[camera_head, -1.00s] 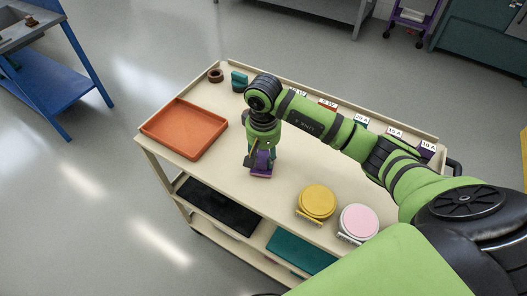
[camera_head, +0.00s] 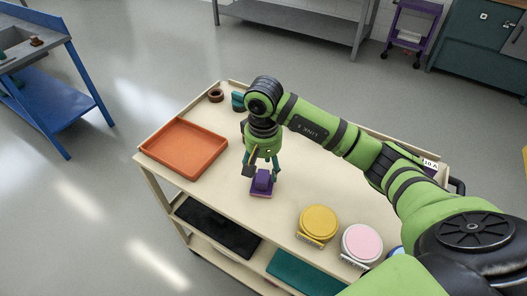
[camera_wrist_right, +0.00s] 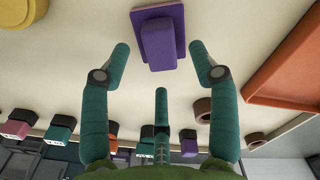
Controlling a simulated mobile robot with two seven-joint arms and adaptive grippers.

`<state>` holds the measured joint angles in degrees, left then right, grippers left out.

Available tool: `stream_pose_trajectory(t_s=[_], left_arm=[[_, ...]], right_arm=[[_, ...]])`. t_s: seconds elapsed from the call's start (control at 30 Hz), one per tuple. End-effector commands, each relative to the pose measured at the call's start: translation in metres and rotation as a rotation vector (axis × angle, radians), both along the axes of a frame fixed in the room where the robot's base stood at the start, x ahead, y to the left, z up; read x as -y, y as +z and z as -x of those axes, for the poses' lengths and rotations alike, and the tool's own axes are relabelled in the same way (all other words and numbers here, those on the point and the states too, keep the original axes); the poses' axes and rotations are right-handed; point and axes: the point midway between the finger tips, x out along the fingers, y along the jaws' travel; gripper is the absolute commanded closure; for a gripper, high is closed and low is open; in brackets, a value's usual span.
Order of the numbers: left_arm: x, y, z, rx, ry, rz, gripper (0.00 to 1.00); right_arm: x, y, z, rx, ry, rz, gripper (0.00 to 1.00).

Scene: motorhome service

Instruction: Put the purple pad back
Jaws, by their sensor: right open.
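The purple pad (camera_head: 262,183), a block on a wider flat base, sits on the cream cart top (camera_head: 222,190), right of the orange tray. In the right wrist view the pad (camera_wrist_right: 160,42) lies just beyond the fingertips, clear of them. My right gripper (camera_head: 262,167) is just above the pad, pointing down, open and empty. In the right wrist view its teal fingers (camera_wrist_right: 159,52) are spread wide on both sides of the pad. My left gripper is not in view.
The orange tray (camera_head: 182,148) stands at the cart's left. Yellow (camera_head: 319,221) and pink (camera_head: 361,243) round items stand at the front right. A brown ring (camera_head: 216,95) is at the back. Several coloured blocks (camera_wrist_right: 60,130) line the edge in the wrist view. My right arm hides much of the back edge.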

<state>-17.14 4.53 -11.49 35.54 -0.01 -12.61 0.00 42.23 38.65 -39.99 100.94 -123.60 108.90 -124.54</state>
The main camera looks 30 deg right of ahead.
Motion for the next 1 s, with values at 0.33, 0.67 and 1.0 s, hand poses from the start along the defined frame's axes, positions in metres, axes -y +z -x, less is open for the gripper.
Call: stream_pose_trajectory(t_s=[0.33,0.67,1.0], left_arm=[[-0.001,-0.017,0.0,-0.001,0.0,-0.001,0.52],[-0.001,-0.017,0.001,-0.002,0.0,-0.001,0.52],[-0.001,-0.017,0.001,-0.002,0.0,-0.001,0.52]], right_arm=[[0.001,0.069,-0.001,0.004,0.0,0.003,0.39],[0.0,0.082,0.0,-0.001,-0.001,0.001,0.39],[0.0,0.082,0.0,-0.001,0.0,0.001,0.39]])
